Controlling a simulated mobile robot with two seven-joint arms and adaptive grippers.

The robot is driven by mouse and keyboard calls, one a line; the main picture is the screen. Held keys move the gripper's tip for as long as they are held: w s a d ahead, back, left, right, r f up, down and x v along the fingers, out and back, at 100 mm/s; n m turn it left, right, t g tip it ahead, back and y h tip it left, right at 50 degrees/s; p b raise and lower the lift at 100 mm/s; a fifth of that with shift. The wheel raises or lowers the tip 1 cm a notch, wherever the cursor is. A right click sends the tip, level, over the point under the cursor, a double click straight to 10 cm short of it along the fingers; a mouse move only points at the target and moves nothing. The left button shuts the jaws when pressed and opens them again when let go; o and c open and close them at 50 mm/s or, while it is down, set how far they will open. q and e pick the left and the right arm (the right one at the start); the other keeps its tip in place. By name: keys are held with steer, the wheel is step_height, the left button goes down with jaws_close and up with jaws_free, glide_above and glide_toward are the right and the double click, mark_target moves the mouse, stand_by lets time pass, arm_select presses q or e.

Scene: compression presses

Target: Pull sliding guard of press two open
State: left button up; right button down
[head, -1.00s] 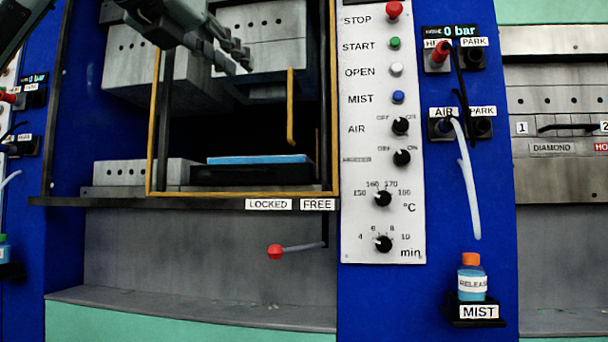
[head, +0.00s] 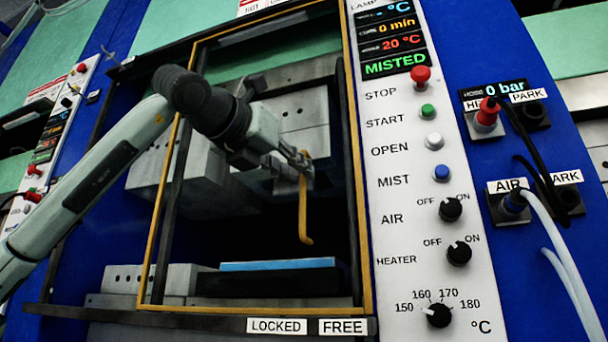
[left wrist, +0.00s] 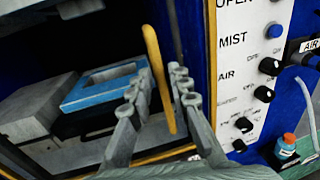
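The sliding guard is a yellow-edged frame (head: 357,200) standing across the front of the press opening. Its yellow bar handle (head: 304,215) hangs on the right part of the guard and also shows in the left wrist view (left wrist: 155,70). My left gripper (head: 302,163) is at the upper part of the handle. In the left wrist view its fingers (left wrist: 158,95) stand apart on either side of the handle, with visible gaps, so it looks open around it. My right gripper is not in view.
Behind the guard are grey press blocks (head: 310,118) and a blue-topped plate (head: 278,265). The white control panel (head: 400,160) with buttons and knobs is right of the guard. LOCKED and FREE labels (head: 277,325) sit below it. Hoses (head: 565,260) hang at the right.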

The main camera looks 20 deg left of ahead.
arm_select(q)
steer(key=shift+x, duration=1.35)
jaws_close()
